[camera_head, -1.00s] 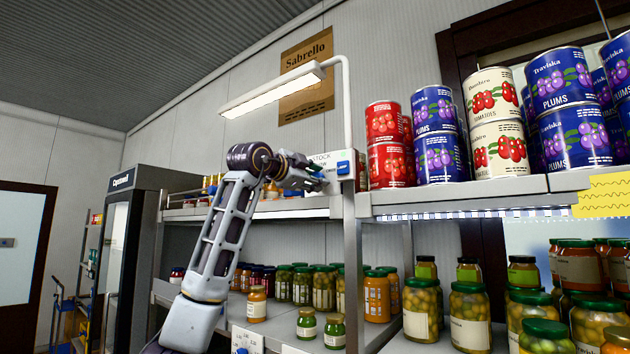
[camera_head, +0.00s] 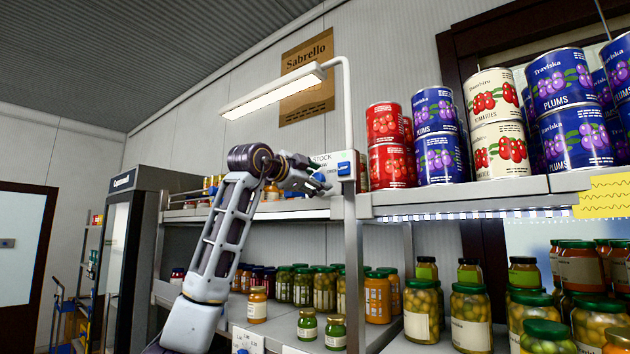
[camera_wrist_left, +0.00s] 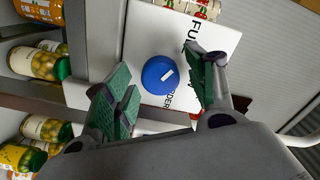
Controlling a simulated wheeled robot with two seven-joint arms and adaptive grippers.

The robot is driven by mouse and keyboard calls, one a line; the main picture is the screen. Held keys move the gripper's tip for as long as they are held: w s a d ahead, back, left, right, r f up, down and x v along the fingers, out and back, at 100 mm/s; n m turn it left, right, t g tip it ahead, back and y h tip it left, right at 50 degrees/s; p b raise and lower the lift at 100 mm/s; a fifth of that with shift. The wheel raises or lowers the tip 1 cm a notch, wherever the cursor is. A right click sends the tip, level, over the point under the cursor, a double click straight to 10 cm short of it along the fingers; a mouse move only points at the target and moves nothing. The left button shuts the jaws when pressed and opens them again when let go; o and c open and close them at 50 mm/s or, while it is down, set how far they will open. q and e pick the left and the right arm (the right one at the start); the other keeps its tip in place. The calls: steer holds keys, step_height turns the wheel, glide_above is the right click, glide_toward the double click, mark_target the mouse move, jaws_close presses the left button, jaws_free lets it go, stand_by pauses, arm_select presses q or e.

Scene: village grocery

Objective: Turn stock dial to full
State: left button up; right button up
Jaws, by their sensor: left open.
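The stock dial is a round blue knob (camera_head: 344,168) on a white panel (camera_head: 327,159) fixed by the shelf post. In the left wrist view the dial (camera_wrist_left: 160,75) carries a short white mark on its right side. The mark points between the partly hidden lettering "FULL" and "ORDER" on the panel (camera_wrist_left: 150,32). My left gripper (camera_head: 318,180) is just left of the dial in the head view. In the left wrist view its green-padded fingers are open, one on each side of the dial, with visible gaps. My right gripper is out of view.
Cans (camera_head: 435,135) stand on the top shelf (camera_head: 470,195) right of the panel. Jars (camera_head: 325,287) fill the lower shelf. A lamp (camera_head: 272,92) on a bent post hangs above my left arm.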

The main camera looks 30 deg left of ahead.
arm_select(q)
steer(key=s+a, duration=0.1)
steer(key=s, duration=1.1)
steer(key=shift+f, duration=0.1)
stand_by(0.8)
